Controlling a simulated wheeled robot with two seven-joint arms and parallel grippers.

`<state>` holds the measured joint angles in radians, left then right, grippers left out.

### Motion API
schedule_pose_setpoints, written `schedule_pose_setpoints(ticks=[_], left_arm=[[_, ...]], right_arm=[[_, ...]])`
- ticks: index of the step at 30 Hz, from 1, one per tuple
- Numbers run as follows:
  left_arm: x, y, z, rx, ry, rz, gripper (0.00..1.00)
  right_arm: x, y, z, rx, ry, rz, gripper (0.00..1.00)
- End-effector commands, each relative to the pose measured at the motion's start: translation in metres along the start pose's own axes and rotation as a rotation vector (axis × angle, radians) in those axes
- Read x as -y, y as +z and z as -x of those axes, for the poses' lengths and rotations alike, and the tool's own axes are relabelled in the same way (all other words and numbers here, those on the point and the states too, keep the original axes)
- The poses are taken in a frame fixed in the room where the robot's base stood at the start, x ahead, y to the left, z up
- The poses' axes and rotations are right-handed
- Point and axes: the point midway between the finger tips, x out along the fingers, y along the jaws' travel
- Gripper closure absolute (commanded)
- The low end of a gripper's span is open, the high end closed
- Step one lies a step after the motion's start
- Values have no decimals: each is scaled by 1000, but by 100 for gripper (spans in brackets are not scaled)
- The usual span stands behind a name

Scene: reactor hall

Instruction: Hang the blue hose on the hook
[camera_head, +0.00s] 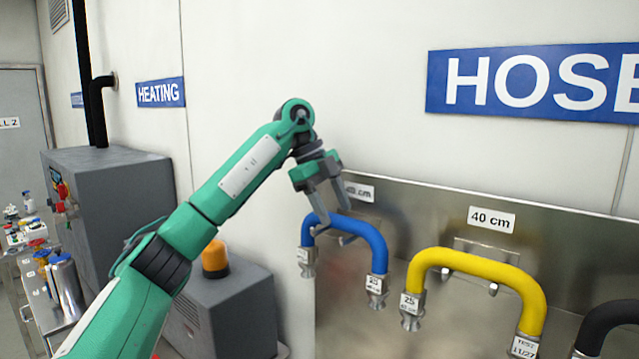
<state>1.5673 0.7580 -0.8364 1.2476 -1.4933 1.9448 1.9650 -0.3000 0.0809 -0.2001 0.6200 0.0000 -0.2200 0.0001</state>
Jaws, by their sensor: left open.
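The blue hose (358,230) is a bent tube with metal couplings at both ends, curved side up, in front of the metal panel below a small cm label. A metal hook part (347,240) shows just under its top bend; I cannot tell whether the hose rests fully on it. My left gripper (331,207) is open, fingers pointing down, right at the top left of the hose's bend. Its fingertips overlap the hose in the picture; contact is unclear. It partly covers the label. My right gripper is out of view.
A yellow hose (480,263) hangs to the right under a 40 cm label (491,219). A black hose (612,318) is at the right edge. Grey cabinets (115,190) and an orange beacon (214,260) stand left. A cart with bottles (60,280) is far left.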

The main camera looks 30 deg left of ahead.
Motion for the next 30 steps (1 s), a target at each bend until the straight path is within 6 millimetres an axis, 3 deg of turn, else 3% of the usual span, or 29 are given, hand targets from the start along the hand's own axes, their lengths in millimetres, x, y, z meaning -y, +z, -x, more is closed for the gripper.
schedule_pose_setpoints(ticks=[3,9,20,30], left_arm=[[0,0,23,-1,-4,0,46],[0,-1,55,0,-3,1,46],[0,-1,79,0,-1,0,46],[6,-12,105,0,0,0,46]], right_arm=[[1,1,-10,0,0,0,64],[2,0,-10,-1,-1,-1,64],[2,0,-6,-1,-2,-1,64],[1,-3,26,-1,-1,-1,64]])
